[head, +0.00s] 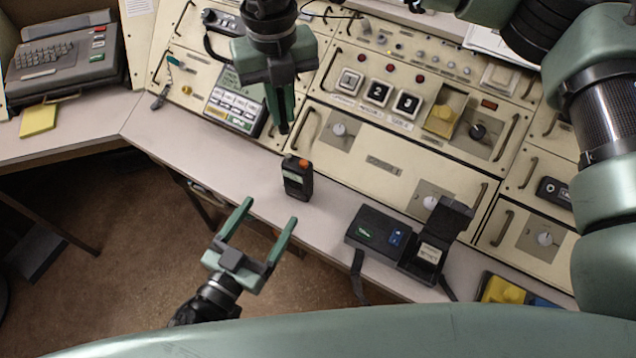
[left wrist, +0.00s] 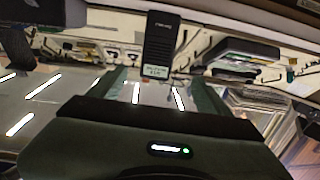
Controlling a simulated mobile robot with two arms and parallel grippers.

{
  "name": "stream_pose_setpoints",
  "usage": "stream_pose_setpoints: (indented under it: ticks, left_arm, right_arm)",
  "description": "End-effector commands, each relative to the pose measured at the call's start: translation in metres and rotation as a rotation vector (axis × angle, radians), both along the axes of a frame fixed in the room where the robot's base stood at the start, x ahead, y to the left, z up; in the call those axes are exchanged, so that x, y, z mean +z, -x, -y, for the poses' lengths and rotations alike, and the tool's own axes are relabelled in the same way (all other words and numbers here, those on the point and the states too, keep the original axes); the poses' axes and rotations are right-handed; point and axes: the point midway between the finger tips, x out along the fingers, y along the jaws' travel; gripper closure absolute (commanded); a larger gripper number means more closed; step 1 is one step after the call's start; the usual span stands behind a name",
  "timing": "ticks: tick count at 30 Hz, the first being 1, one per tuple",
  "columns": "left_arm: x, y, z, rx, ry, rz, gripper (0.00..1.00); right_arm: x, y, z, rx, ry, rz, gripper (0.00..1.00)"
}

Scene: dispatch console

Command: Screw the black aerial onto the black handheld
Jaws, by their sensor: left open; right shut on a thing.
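The black handheld (head: 297,180), with an orange patch on top, stands upright on the light desk edge. My left gripper (head: 270,213) is open and empty, in front of the handheld and apart from it. In the left wrist view the handheld (left wrist: 161,45) stands beyond and between the open fingers, its pale label facing me. My right gripper (head: 284,122) is above and behind the handheld, shut on a thin dark thing that is mostly hidden between its fingers; it is likely the black aerial. A gap separates it from the handheld.
A black case with a raised lid (head: 375,232) stands right of the handheld. The console panel (head: 385,155) with buttons and knobs rises behind. A keypad unit (head: 232,106) is at the left. The desk left of the handheld (head: 190,140) is clear.

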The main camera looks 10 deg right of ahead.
Motion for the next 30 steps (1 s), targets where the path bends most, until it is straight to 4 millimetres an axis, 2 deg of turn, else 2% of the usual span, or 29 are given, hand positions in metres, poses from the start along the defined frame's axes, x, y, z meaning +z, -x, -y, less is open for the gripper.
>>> stream_pose_setpoints:
  ticks: [4, 16, 20, 30]
  left_arm:
    - [0.01, 0.002, 0.003, -0.011, 0.008, 0.017, 0.22]
    - [0.01, -0.004, 0.005, -0.01, 0.008, 0.019, 0.22]
    - [0.01, -0.018, 0.014, -0.011, 0.008, 0.02, 0.22]
    - [0.01, -0.073, 0.048, -0.01, 0.007, 0.021, 0.22]
  right_arm:
    - [0.0, 0.0, -0.001, -0.012, 0.0, -0.002, 1.0]
    - [0.0, 0.0, -0.001, -0.012, 0.0, -0.001, 1.0]
    - [0.0, 0.0, -0.001, -0.011, 0.0, -0.001, 1.0]
    - [0.0, 0.0, 0.0, -0.011, 0.0, -0.001, 1.0]
